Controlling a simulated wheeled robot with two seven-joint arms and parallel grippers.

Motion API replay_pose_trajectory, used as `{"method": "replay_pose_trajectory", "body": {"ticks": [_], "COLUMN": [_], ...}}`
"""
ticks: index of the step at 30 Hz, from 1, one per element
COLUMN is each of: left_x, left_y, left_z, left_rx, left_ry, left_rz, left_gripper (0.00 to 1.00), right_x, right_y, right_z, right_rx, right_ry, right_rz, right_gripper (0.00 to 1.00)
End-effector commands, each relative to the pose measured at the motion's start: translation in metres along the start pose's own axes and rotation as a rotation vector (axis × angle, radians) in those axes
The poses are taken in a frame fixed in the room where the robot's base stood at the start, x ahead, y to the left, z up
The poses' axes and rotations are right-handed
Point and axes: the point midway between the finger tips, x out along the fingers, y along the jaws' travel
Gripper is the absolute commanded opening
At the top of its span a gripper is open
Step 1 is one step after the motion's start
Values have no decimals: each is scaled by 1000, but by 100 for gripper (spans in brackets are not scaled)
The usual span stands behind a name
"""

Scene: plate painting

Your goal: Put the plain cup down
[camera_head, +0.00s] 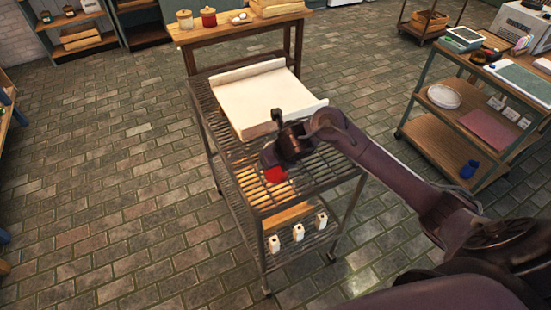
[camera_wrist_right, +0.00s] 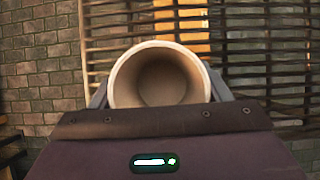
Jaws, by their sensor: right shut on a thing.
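The plain cup (camera_wrist_right: 160,78) is pale cream, and its open mouth faces the camera in the right wrist view. My right gripper (camera_head: 273,158) is shut on it, with one finger on each side. In the head view the gripper is over the near half of the slatted top of a metal cart (camera_head: 318,172). The cup is not clearly seen there. A red patch (camera_head: 276,174) shows just below the gripper; I cannot tell what it belongs to. Whether the cup touches the slats is unclear. My left gripper is out of view.
A white tray-like board (camera_head: 265,96) covers the far half of the cart top. Several small white blocks (camera_head: 298,232) stand on its lower shelf. A wooden table (camera_head: 240,30) with jars stands behind. Another loaded cart (camera_head: 455,125) is at right. Bare slats lie right of the gripper.

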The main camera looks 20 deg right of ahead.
Motion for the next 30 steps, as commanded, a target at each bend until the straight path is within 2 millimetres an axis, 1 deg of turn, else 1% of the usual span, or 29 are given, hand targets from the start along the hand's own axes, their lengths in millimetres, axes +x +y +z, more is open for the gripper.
{"method": "replay_pose_trajectory", "body": {"ticks": [2, 3, 8, 16, 20, 23, 30], "left_x": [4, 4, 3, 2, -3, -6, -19], "left_y": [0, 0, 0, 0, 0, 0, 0], "left_z": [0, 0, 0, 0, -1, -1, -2], "left_rx": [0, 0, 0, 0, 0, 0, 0], "left_ry": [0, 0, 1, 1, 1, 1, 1], "left_rz": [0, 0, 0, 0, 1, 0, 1], "left_gripper": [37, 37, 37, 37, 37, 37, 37], "right_x": [3, 4, 2, 2, -6, -22, -76], "right_y": [0, 0, 0, 0, 0, 0, 0], "right_z": [-1, -2, -2, -1, 2, 2, 3], "right_rx": [0, 0, 0, 0, -1, -4, -5], "right_ry": [-2, 0, 0, 0, -1, -3, -4], "right_rz": [0, 0, 0, 0, 1, 0, -2], "right_gripper": [40, 72, 92, 92, 92, 92, 92]}}
